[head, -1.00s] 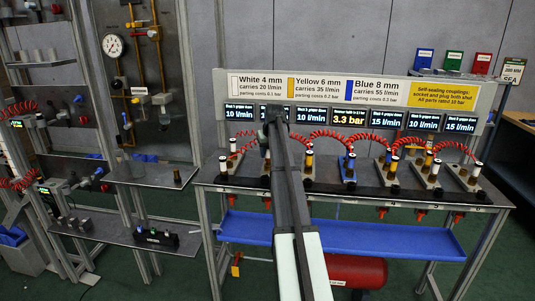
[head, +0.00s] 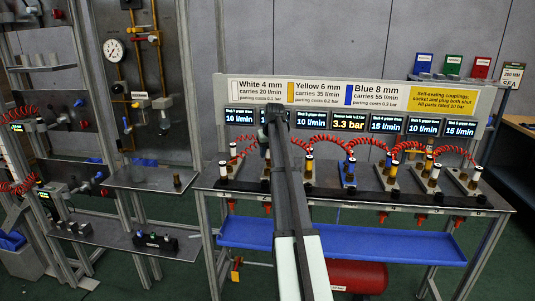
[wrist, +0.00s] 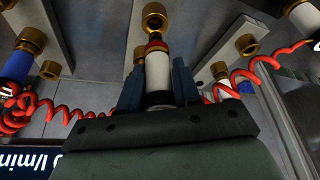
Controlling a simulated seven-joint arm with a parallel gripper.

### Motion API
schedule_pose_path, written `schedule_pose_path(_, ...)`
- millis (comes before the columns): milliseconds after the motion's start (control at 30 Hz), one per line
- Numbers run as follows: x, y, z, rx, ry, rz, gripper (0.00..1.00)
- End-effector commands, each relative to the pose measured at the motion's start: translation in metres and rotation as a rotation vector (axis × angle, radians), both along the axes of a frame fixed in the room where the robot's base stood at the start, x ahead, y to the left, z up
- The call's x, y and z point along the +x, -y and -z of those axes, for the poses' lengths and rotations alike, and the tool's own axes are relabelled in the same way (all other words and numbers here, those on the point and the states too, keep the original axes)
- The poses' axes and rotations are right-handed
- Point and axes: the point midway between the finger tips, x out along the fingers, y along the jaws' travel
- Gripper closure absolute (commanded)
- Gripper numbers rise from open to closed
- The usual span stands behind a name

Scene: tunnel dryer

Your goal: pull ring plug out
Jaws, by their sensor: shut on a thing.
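A white plug (wrist: 158,78) with a dark red ring around its upper part stands upright in the middle of the wrist view. My gripper (wrist: 157,68) is shut on it, one dark blue finger on each side. A brass socket (wrist: 155,18) on a pale block lies just beyond the plug's tip; I cannot tell whether the two still touch. In the head view my gripper (head: 272,117) is over the left part of the bench, and my arm hides the held plug.
Red coiled hoses (wrist: 255,62) run on both sides of the plug. A blue plug (wrist: 18,65) stands at the left and a white plug (wrist: 305,18) at the right. The bench (head: 400,200) carries several socket blocks below a row of displays (head: 348,123).

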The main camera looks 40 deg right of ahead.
Motion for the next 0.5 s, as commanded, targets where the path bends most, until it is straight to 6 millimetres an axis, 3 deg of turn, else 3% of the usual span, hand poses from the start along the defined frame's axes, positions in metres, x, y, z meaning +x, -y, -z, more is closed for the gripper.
schedule_pose_path(500,0.000,0.000,-0.033,0.000,0.000,0.000,1.00)
